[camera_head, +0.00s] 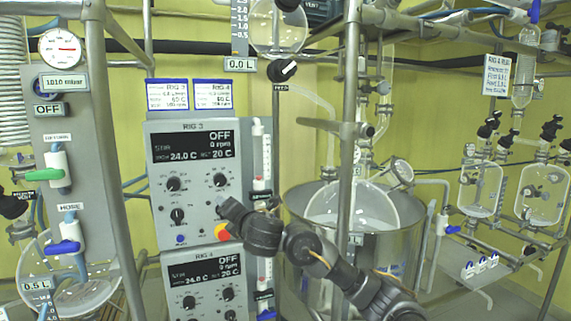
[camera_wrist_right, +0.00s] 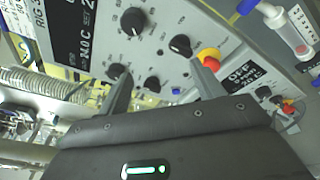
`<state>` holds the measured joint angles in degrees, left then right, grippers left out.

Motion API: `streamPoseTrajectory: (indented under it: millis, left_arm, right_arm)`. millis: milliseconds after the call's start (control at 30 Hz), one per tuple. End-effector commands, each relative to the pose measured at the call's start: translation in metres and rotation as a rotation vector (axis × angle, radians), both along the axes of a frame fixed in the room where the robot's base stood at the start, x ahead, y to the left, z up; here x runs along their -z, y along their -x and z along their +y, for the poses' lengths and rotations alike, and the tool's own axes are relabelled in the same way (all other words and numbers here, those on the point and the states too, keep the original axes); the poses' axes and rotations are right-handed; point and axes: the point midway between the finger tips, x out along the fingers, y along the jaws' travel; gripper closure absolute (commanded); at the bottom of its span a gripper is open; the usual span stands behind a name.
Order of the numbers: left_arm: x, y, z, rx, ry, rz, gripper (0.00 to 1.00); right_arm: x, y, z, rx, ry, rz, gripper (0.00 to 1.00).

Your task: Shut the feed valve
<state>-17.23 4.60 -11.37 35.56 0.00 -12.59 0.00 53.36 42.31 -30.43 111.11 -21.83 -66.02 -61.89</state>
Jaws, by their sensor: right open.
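The feed valve (camera_head: 282,70) is a black knob with a white mark, on the pipe under a glass vessel (camera_head: 278,25) near the top middle of the head view. The mark is tilted up to the right. A small label below it seems to read FEED. My right gripper (camera_head: 232,210) is well below the valve, in front of the upper control box. In the right wrist view my right gripper (camera_wrist_right: 162,88) is open and empty, its two fingers apart toward the panel knobs. The valve cannot be made out there. My left gripper is not in view.
The RIG 3 control box (camera_head: 193,185) has knobs and a red-and-yellow stop button (camera_head: 222,232) close to my right gripper. A vertical metal post (camera_head: 347,130) stands right of the valve. A steel pot (camera_head: 405,235) is behind my right arm. A green-handled valve (camera_head: 45,174) is at left.

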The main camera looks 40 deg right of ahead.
Motion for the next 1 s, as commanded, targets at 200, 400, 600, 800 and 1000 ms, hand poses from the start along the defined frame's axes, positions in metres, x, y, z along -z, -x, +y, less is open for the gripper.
streamPoseTrajectory:
  millis: [200,400,600,800,1000]
  left_arm:
    - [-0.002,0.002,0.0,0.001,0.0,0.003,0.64]
    - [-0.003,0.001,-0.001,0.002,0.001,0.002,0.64]
    - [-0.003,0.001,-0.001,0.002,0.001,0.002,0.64]
    - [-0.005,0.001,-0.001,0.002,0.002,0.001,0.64]
    - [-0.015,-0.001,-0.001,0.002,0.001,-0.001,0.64]
  right_arm:
    - [-0.202,0.034,-0.069,0.132,0.513,-0.197,0.33]
    - [-0.303,0.08,-0.12,0.271,0.769,-0.249,0.33]
    - [-0.339,0.103,-0.14,0.332,0.859,-0.258,0.33]
    - [-0.343,0.102,-0.143,0.336,0.865,-0.257,0.33]
    - [-0.354,0.081,-0.152,0.336,0.862,-0.256,0.33]
